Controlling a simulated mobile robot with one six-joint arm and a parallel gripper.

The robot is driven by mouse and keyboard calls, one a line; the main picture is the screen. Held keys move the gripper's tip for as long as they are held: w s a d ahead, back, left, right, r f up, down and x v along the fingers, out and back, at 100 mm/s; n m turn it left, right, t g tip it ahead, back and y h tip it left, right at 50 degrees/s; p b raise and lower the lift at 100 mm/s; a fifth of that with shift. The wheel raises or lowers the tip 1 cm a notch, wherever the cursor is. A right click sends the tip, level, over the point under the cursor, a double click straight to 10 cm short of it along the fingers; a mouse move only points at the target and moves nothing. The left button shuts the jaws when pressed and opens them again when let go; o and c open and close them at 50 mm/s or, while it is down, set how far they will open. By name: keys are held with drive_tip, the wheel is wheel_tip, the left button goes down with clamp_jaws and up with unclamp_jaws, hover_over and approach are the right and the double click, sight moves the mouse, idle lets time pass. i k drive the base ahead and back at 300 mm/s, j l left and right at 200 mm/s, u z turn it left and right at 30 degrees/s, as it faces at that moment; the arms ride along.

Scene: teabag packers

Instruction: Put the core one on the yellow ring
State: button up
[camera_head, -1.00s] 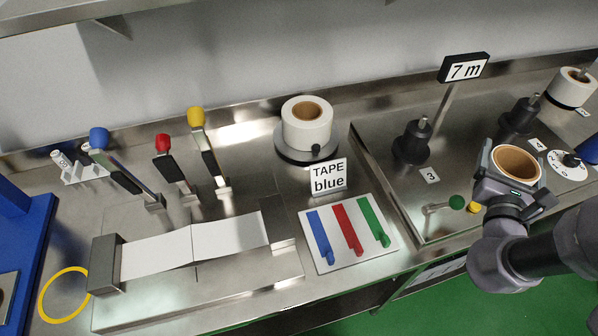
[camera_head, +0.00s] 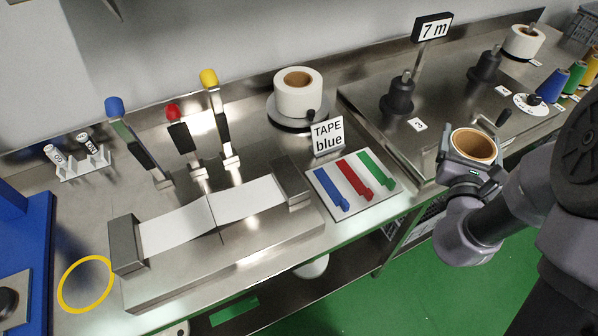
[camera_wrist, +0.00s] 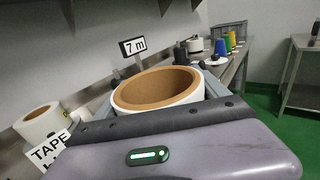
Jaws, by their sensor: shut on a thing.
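The core (camera_head: 474,144), a short brown cardboard tube with a thin white outer layer, is held in my gripper (camera_head: 472,160) at the right of the head view. It also shows in the wrist view (camera_wrist: 157,88), opening upward, with the gripper body across its near side. The fingertips are partly hidden. The yellow ring (camera_head: 62,289) lies flat and empty on the steel bench at the far left, well away from my gripper.
A steel fixture (camera_head: 225,262) with white strips and levers stands right of the ring. A blue machine (camera_head: 30,235) is left of it. A white roll (camera_head: 298,100), a TAPE blue sign (camera_head: 327,136) and a colour-bar board (camera_head: 320,200) lie between. Black spindles (camera_head: 398,97) stand behind my gripper.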

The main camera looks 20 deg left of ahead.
sight(86, 283)
drive_tip(key=k+j+u, duration=1.15)
drive_tip(key=j, duration=0.25)
